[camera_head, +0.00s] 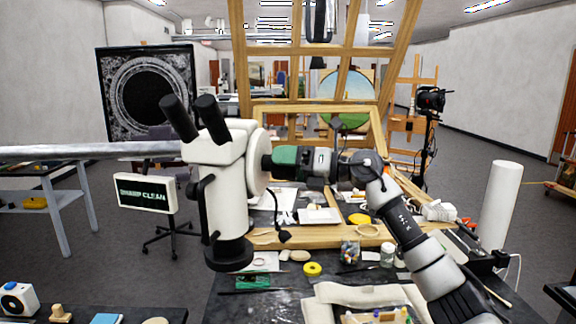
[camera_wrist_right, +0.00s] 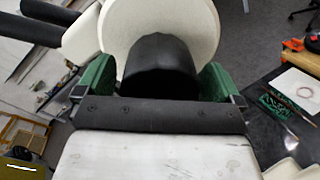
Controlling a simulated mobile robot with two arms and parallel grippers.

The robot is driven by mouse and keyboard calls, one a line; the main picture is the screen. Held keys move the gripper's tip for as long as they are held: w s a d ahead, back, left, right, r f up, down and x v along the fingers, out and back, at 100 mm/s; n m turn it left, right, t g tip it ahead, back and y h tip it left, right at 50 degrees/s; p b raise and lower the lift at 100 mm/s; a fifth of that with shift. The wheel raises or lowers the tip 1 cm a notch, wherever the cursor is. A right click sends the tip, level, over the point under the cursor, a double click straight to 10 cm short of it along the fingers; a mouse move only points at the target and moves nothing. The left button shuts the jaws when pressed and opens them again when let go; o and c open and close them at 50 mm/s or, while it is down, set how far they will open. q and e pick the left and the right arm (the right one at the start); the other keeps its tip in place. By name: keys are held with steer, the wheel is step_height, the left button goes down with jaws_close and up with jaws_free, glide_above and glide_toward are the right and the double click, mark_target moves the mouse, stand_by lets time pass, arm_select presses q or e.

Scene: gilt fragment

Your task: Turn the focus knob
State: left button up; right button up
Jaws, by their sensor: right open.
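The white microscope (camera_head: 224,160) stands in the middle of the head view, with black eyepieces at its upper left. Its black focus knob (camera_wrist_right: 158,66) sticks out from a round white disc (camera_wrist_right: 160,22) in the right wrist view. My right gripper (camera_head: 276,160) reaches it from the right. Its green fingers (camera_wrist_right: 158,82) are open, one on each side of the knob. I cannot tell whether they touch it. My left gripper is not in view.
A small screen (camera_head: 145,194) reading "SHARP CLEAN" is left of the microscope. The dark worktop below holds a yellow ring (camera_head: 312,269), a jar (camera_head: 349,252) and several small items. A wooden easel frame (camera_head: 400,60) stands behind. A white roll (camera_head: 501,205) stands at right.

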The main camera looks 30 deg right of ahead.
steer(key=shift+s, duration=0.1)
steer(key=shift+s+d+f+b, duration=0.15)
steer(key=shift+s+d+b, duration=0.1)
steer(key=shift+d+b, duration=0.1)
steer(key=b+v, duration=0.4)
steer(key=v, duration=0.5)
steer(key=shift+s+d+b, duration=0.25)
steer(key=shift+s+b, duration=0.05)
steer(key=shift+s, duration=0.05)
stand_by(1.0)
